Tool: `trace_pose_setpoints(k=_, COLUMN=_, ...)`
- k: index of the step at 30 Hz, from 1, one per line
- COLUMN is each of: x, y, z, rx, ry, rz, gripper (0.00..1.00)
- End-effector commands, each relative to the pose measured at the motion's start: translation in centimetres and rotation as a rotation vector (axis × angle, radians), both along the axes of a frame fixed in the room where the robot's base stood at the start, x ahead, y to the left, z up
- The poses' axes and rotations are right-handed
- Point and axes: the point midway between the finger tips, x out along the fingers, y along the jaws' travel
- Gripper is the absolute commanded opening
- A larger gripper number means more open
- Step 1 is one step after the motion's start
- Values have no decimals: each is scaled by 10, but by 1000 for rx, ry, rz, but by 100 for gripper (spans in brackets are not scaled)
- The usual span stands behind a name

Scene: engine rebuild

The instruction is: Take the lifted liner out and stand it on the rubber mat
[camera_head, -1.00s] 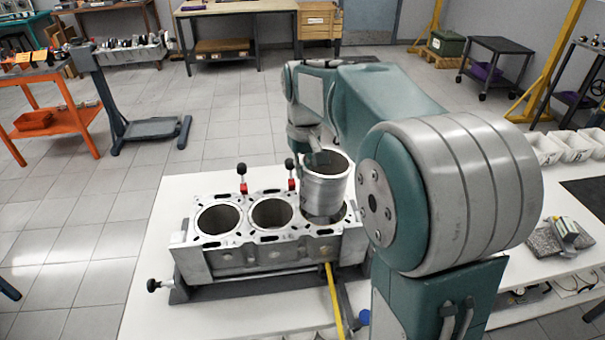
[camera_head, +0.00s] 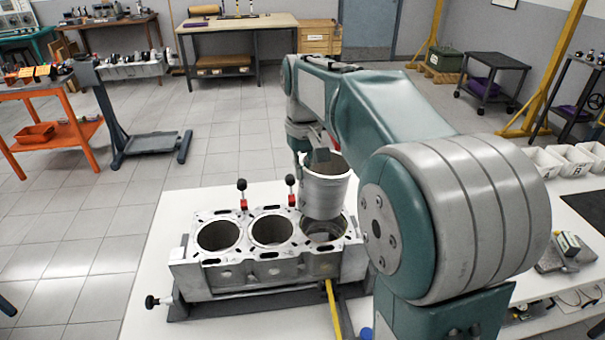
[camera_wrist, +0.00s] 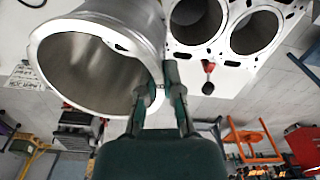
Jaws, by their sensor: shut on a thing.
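The liner (camera_head: 325,188) is a silver metal cylinder, upright in the head view, held above the right-hand bore of the engine block (camera_head: 262,268). Its lower end appears to be clear of the bore, whose rim shows below it. My gripper (camera_head: 316,156) is shut on the liner's upper wall at its left side. In the wrist view my gripper (camera_wrist: 160,98) pinches the rim of the liner (camera_wrist: 95,65), which shows its open end. The rubber mat is not clearly identifiable; a dark flat sheet (camera_head: 590,208) lies at the right edge of the bench.
Two red-and-black clamps (camera_head: 242,194) stand behind the block. A yellow bar (camera_head: 333,308) leans at its front. White bins (camera_head: 570,160) and a grey part on a pad (camera_head: 565,252) are on the right bench. My arm hides the bench between.

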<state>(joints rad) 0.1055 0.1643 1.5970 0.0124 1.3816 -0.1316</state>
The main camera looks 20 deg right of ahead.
Motion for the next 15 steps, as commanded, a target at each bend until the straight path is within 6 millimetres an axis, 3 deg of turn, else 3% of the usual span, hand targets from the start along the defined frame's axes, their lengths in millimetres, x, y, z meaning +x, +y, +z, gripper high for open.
trace_pose_setpoints(k=15, x=0, y=0, z=23, rx=-1, ry=-3, rz=0, gripper=0)
